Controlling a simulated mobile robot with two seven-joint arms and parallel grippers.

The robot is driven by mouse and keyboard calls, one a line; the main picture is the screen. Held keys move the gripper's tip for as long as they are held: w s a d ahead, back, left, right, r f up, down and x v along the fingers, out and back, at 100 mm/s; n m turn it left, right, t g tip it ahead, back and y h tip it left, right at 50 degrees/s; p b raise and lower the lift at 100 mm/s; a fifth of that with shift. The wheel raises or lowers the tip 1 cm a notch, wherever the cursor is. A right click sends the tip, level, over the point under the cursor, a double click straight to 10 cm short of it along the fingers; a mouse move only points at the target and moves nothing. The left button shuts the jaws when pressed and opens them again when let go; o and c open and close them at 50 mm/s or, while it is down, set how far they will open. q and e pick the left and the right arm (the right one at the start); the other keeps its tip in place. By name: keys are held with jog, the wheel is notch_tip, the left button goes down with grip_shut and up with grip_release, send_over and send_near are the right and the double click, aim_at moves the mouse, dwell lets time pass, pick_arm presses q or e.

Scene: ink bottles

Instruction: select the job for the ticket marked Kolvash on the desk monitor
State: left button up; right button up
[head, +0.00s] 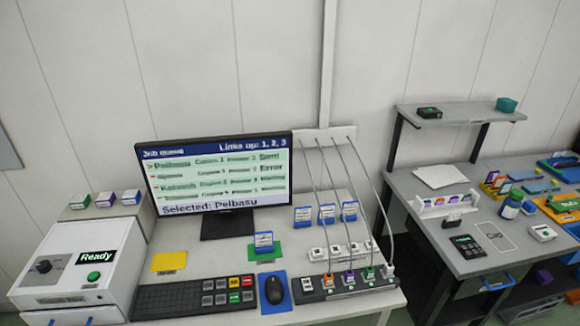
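The desk monitor (222,173) stands at the back of the left desk and is lit. Its header reads "Job queue" and "Links up: 1, 2, 3". The words Sent and Error show at the right of the list. A black keyboard (180,298) with grey, red, yellow and green keys lies in front. A dark mouse (274,290) rests on a blue mat (266,305). Neither gripper is in view.
A white box (75,265) showing "Ready" stands at left. A blue-and-white block (263,241) sits on a green pad, near a yellow pad (169,262). Cables run down to a dark strip (340,284) right of the mouse. A second, cluttered grey desk (420,190) stands at right.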

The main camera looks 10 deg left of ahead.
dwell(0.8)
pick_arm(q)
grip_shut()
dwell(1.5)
